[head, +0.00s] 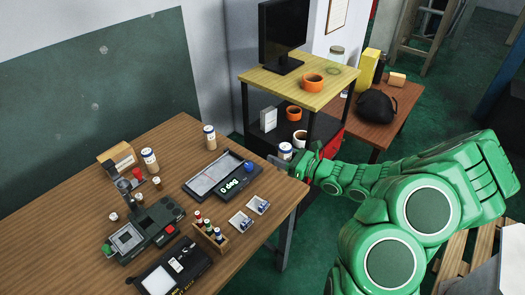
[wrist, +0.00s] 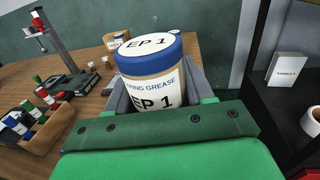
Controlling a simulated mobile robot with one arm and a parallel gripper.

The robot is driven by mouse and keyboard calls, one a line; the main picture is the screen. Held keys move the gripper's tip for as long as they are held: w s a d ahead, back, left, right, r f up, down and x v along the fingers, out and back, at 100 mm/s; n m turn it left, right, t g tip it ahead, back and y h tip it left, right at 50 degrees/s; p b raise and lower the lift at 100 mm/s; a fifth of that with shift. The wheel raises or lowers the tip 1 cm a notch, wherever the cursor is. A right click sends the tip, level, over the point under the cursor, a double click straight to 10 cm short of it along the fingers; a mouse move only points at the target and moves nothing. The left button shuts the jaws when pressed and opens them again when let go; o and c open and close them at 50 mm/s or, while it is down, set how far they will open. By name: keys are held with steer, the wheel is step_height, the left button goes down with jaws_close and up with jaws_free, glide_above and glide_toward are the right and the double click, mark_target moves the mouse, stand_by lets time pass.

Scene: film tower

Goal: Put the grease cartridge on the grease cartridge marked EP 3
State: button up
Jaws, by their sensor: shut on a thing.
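My gripper (head: 291,158) is shut on a grease cartridge (head: 285,150) with a blue-rimmed white lid. In the wrist view this cartridge (wrist: 152,78) reads EP 1 on lid and label; it is upright between the jaws. In the head view it is just beyond the wooden table's right edge, beside the shelf unit. Two similar cartridges stand on the table: one near the back edge (head: 209,138) and one farther left (head: 149,160). Their markings are too small to read, so I cannot tell which is EP 3.
The wooden table (head: 95,205) holds a cardboard box (head: 118,158), a stand instrument (head: 145,230), a digital level tray (head: 215,178), a vial rack (head: 210,236) and small packets (head: 258,205). The shelf unit (head: 330,88) carries a monitor and orange tape. Bare tabletop lies around the back cartridge.

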steer(key=w+a+r, duration=0.5)
steer(key=a+r, duration=0.2)
steer(key=a, duration=0.4)
steer(key=w+a+r, duration=0.6)
steer(key=a+r, duration=0.1)
steer(key=a, duration=0.4)
glide_above(205, 127)
steer(key=shift+g, duration=0.3)
steer(key=shift+s+f, duration=0.15)
steer(key=shift+f, duration=4.7)
steer(key=shift+a+f, duration=0.1)
steer(key=shift+f, duration=1.65)
steer(key=shift+f, duration=0.1)
